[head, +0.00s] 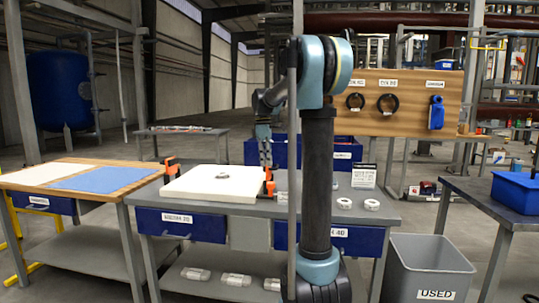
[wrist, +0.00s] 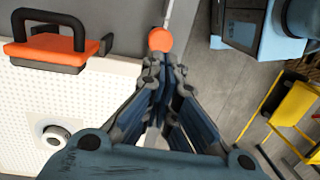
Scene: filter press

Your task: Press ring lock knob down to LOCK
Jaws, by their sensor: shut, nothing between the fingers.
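In the wrist view an orange ball knob (wrist: 160,39) sits just past my fingertips, at the edge of a white perforated plate; a thin rod shows beyond it. I take it as the ring lock knob; no LOCK marking is readable. My gripper (wrist: 160,68) is shut and empty, its tips pointing at the knob. I cannot tell whether they touch it. In the head view my gripper (head: 266,163) hangs over the right edge of the white plate (head: 195,193), near small orange parts (head: 269,188). My own arm stands just right of there.
An orange-and-black handle (wrist: 58,45) stands on the plate's edge. A round white-and-grey part (wrist: 53,136) lies on the plate. Small round parts (head: 371,205) and a sign (head: 364,177) stand on the bench's right. A grey USED bin (head: 430,268) is on the floor.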

